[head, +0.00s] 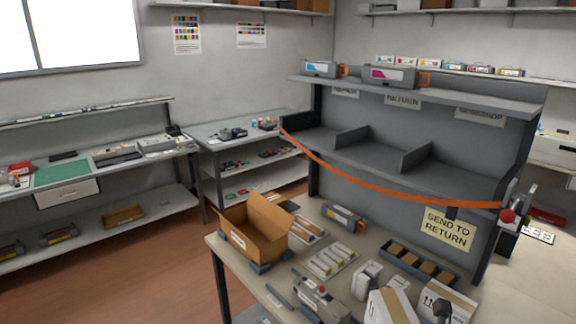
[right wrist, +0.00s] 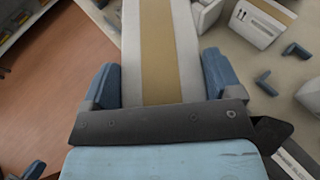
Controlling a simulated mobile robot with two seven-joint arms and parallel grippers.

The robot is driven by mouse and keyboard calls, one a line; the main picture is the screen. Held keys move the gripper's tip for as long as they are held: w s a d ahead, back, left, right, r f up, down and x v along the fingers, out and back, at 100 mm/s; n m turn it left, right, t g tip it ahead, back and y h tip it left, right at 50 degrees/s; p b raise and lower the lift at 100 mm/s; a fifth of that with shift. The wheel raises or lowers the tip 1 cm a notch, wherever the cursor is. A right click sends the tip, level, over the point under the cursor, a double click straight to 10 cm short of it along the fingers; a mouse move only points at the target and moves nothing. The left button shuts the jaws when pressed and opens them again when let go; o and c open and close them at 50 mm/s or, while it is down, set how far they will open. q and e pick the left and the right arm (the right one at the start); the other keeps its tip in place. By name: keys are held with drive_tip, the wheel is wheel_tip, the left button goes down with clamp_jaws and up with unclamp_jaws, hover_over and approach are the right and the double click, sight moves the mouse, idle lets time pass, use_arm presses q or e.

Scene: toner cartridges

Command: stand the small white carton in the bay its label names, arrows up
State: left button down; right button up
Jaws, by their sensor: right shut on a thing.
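In the right wrist view my right gripper (right wrist: 160,88) is shut on a white carton (right wrist: 188,50) with a tan band along its face. The blue fingers sit on both sides of it. No label or arrows show on that face. In the head view a white carton with a tan band (head: 398,309) stands at the bottom edge; I cannot tell whether it is the held one. The rack (head: 375,154) has three bays under signs; the middle reads RETURN (head: 403,98), the right seems to read WORKSHOP (head: 480,117), the left is unclear. My left gripper is not in view.
An orange strap (head: 385,190) hangs across the bay fronts. The bench holds an open brown box (head: 255,230), a blue divided tray (head: 418,262), and another white carton with arrow marks (head: 460,302). The bays look empty.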

drive_tip(key=shift+s+d+r+m+h, duration=0.15)
drive_tip(key=shift+s+d+h, duration=0.1)
drive_tip(key=shift+s, duration=0.2)
drive_tip(key=shift+s+d+r+m+h, duration=0.1)
drive_tip(key=shift+s+d+m+h, duration=0.1)
drive_tip(key=shift+s, duration=0.2)
drive_tip(key=shift+f, duration=0.2)
drive_tip(key=shift+r, duration=0.1)
drive_tip(key=shift+w, duration=0.1)
